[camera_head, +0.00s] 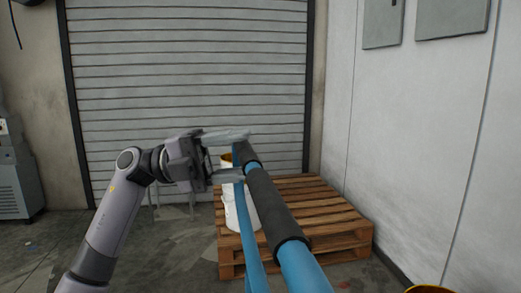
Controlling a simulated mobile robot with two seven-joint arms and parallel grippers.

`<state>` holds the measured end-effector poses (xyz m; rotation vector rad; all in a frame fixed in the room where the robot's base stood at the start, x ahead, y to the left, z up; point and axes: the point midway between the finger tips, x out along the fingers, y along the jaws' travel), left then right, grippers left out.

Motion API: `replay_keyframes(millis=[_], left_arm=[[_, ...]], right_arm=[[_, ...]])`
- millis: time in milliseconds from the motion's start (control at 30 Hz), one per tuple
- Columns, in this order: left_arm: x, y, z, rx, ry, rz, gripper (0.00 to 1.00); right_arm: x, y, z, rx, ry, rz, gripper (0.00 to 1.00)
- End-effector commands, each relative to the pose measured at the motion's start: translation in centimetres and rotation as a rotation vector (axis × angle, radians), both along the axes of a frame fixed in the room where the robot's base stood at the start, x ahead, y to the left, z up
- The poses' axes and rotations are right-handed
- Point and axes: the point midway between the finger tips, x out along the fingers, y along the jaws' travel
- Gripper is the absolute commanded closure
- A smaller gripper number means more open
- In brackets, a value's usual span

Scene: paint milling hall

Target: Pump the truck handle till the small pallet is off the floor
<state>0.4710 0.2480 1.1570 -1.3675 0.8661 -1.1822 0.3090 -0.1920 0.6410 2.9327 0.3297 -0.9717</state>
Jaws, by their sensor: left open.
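The truck handle (271,209) is a blue bar with black grips, running from the bottom right towards the middle, with a second blue bar (247,236) beside it. My left gripper (245,156) is open at the handle's far end. One finger is above the bar and one below; I cannot tell whether they touch it. The wooden pallet (333,222) is behind the handle, low over the floor; any gap under it is hard to judge. A white bucket (231,214) stands on it, partly hidden by the handle. The truck's body is hidden. My right gripper is out of view.
A closed grey roller door (190,70) is behind the pallet. A pale wall (420,150) with grey boxes (452,17) closes the right side. A grey cabinet (12,180) stands at the far left. A yellow rim (428,289) shows at the bottom right. Floor left of the pallet is mostly clear.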

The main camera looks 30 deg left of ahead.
Motion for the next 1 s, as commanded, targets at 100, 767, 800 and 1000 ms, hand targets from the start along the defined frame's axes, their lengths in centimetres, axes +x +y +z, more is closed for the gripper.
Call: replay_keyframes(millis=[100,767,800,1000], left_arm=[[0.4,-1.8,0.5,-0.004,-0.001,-0.002,0.45],[0.9,-3.5,0.7,-0.001,0.001,0.001,1.00],[0.9,-3.5,0.7,-0.001,0.001,0.001,1.00],[0.3,-2.4,0.2,-0.013,-0.004,0.004,1.00]], right_arm=[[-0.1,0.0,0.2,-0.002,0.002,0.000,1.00],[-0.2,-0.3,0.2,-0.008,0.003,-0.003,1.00],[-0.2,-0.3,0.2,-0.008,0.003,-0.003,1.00],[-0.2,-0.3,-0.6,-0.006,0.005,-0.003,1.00]])
